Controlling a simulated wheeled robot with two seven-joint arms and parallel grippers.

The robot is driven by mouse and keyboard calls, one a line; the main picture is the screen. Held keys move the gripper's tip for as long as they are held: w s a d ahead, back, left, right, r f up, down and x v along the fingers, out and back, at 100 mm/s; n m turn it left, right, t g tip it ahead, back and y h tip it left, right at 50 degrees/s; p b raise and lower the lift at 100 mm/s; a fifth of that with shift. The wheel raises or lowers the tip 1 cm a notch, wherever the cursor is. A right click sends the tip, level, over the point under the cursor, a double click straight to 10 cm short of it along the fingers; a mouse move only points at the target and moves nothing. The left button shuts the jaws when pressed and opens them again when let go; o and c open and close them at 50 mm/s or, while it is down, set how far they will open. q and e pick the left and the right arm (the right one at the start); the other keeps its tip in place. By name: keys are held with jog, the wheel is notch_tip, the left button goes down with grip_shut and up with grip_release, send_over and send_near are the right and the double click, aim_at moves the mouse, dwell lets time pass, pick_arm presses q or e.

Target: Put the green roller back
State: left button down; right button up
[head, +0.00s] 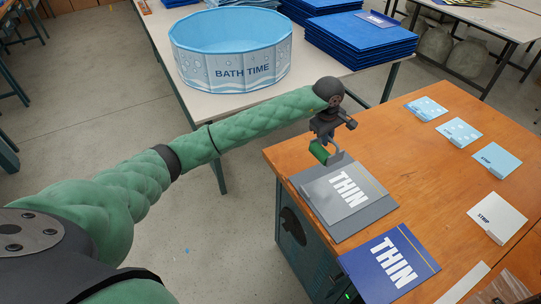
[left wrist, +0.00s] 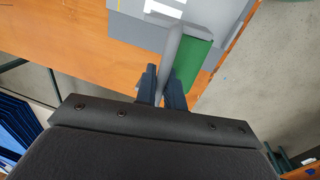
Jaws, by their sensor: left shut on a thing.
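The green roller (head: 318,151) is by the back left edge of the orange table, just beyond the grey board. My left gripper (head: 329,137) is above it, shut on the roller's grey handle part. In the left wrist view, the green roller (left wrist: 193,66) lies along the right of the grey bar, which passes between the dark fingertips (left wrist: 163,78). I cannot tell whether the roller touches the table or board. My right gripper is in neither view.
A grey board (head: 358,222) carries a sheet marked THIN (head: 343,190). A blue THIN panel (head: 391,262) lies in front. A BATH TIME pool (head: 232,70) stands on the white table behind.

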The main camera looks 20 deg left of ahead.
pick_arm(q)
jog(key=shift+s+a+r, duration=0.1)
jog(key=shift+s+a, duration=0.05)
jog(key=shift+a, duration=0.55)
jog(key=shift+a+m, duration=0.1)
jog(key=shift+m, duration=0.2)
jog(key=w+a+f, duration=0.1)
jog(key=a+f, duration=0.2)
jog(key=w+a+f, duration=0.1)
jog(key=a+f, duration=0.3)
jog(key=w+a+f, duration=0.1)
jog(key=a+f, duration=0.2)
jog(key=shift+w+a+f+b, duration=0.3)
jog(key=shift+a, duration=0.05)
jog(key=shift+f, duration=0.25)
jog(key=shift+a, duration=0.1)
jog(key=shift+f, duration=0.1)
jog(key=c, duration=1.5)
grip_release()
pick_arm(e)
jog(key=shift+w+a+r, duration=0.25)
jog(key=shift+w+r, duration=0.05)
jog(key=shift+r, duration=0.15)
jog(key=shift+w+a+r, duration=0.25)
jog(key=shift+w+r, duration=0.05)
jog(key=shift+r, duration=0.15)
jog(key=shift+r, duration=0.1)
